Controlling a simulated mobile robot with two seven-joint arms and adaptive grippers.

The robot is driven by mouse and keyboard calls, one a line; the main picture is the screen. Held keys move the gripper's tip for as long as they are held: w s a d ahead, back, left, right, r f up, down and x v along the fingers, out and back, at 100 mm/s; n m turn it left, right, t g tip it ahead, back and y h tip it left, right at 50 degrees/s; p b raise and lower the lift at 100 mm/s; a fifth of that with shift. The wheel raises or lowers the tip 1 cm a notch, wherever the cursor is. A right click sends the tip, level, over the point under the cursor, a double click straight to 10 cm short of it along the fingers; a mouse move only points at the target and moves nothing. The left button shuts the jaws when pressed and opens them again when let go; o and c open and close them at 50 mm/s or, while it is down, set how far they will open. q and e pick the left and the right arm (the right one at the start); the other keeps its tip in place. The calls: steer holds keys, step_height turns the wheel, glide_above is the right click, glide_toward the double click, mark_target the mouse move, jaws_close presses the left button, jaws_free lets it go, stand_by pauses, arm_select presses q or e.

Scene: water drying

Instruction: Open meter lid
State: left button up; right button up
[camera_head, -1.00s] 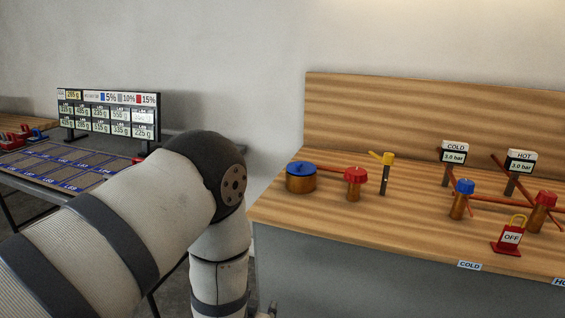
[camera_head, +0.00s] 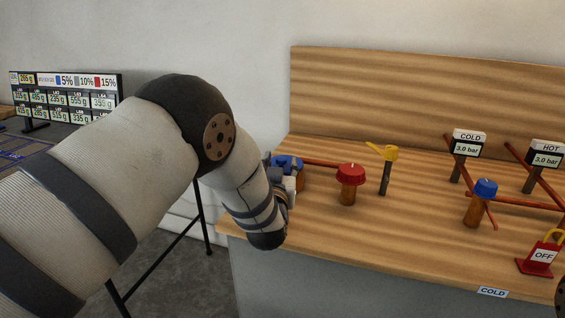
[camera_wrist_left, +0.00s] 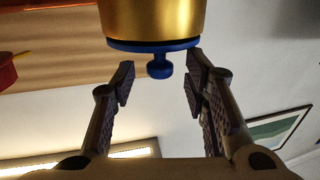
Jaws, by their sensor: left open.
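The meter is a brass cylinder (camera_wrist_left: 153,18) with a blue lid (camera_wrist_left: 152,45) and a round blue knob (camera_wrist_left: 159,66). The left wrist view shows it upside down. My left gripper (camera_wrist_left: 160,82) is open, with one finger on each side of the knob and visible gaps between. In the head view, the blue lid (camera_head: 287,161) shows at the left end of the wooden bench, and my left gripper (camera_head: 290,182) partly hides the meter. My right gripper is not in view.
A red-capped valve (camera_head: 350,172) and a yellow-handled valve (camera_head: 389,154) stand right of the meter.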

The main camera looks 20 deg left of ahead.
arm_select(q)
steer(key=shift+w+a, duration=0.15)
steer(key=shift+w, duration=0.8)
steer(key=shift+w+r, duration=0.1)
steer(key=shift+w, duration=0.05)
jaws_close()
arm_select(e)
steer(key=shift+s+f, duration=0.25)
arm_select(q)
steer(key=shift+a, duration=0.1)
